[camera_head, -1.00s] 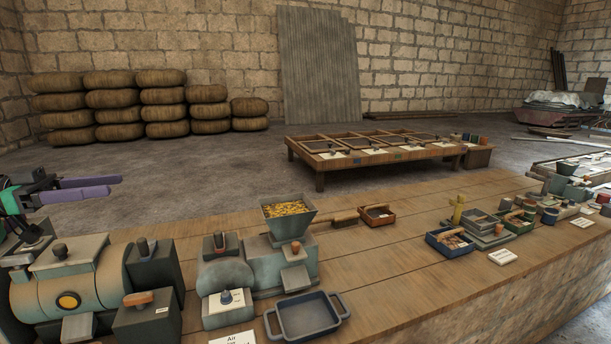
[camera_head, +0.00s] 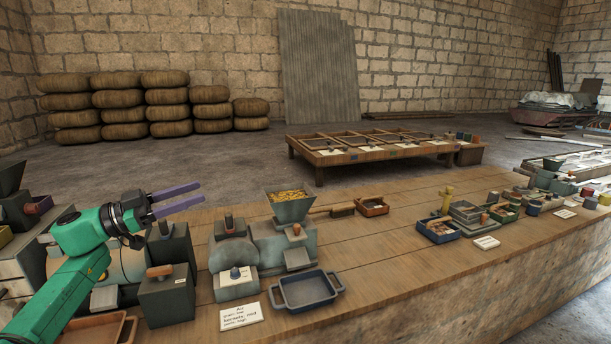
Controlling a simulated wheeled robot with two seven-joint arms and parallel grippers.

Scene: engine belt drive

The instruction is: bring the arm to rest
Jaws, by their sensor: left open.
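My left gripper (camera_head: 176,199) is at the left of the head view, at the end of my green arm. Its two purple fingers are parallel and spread apart, with nothing between them. It points right, above the dark machine blocks at the bench's left end, and appears to touch nothing. My right gripper does not show.
The wooden bench (camera_head: 385,260) carries a hopper (camera_head: 290,207) of yellow grains, a blue-grey tray (camera_head: 307,290), a white label card (camera_head: 241,316) and small boxes (camera_head: 438,230). A low table (camera_head: 320,159) stands behind. The bench's middle is mostly clear.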

